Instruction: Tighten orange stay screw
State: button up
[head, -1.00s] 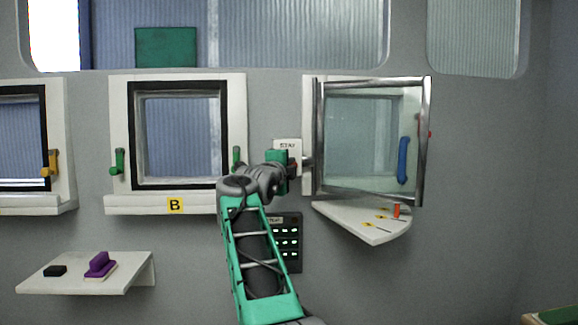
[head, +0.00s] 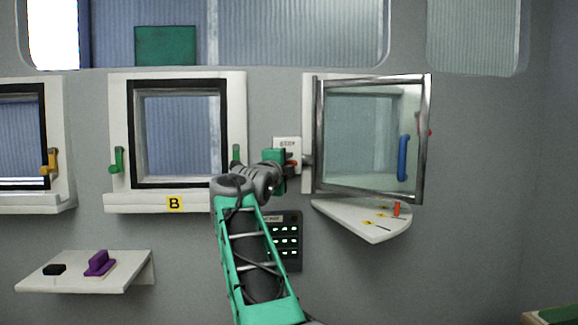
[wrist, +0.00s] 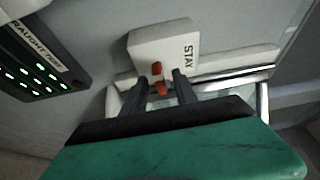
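The orange stay screw (wrist: 161,88) shows in the wrist view by the white plate marked STAY (wrist: 163,45). A second orange piece (wrist: 157,69) sits just above it, closer to the plate; I cannot tell if both are one screw. My gripper (wrist: 162,78) has its two dark fingers on either side of the orange parts, with a visible gap, so it looks open. In the head view my gripper (head: 289,171) is at the STAY plate (head: 287,143), left of the open window's frame. The gripper mostly hides the screw there.
The open glass window (head: 365,140) with its metal frame stands out just right of my gripper. A fan-shaped white ledge (head: 350,217) below it bears an orange peg (head: 397,209). A dark panel with lit indicators (head: 287,240) is below. A shelf (head: 95,283) is at lower left.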

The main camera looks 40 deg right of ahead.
jog(key=v, duration=0.6)
jog(key=shift+d, duration=0.1)
jog(key=s+a+f+n+y+p, duration=0.1)
jog(key=a+f+n+y+p, duration=0.1)
jog(key=a+n+y+p, duration=0.35)
jog(key=s+a+f+n+y+p, duration=0.1)
jog(key=a+f+n+y+p, duration=0.15)
jog(key=a+n+p, duration=0.55)
jog(key=s+a+f+n+y+p, duration=0.1)
jog(key=a+f+n+y+p, duration=0.2)
jog(key=a+p, duration=0.4)
jog(key=s+a+f+n+g+y+p, duration=0.2)
jog(key=s+a+n, duration=0.4)
jog(key=s, duration=0.4)
jog(key=s+a+f+n+g+y+p, duration=0.2)
jog(key=s+a+f+n+g+p, duration=0.2)
jog(key=s+a, duration=0.5)
notch_tip(320, 180, down, 3)
jog(key=n+p, duration=0.2)
jog(key=n, duration=0.1)
jog(key=shift+s+a+g, duration=0.2)
jog(key=shift+s+g, duration=0.1)
jog(key=shift+s, duration=0.05)
jog(key=shift+f, duration=0.1)
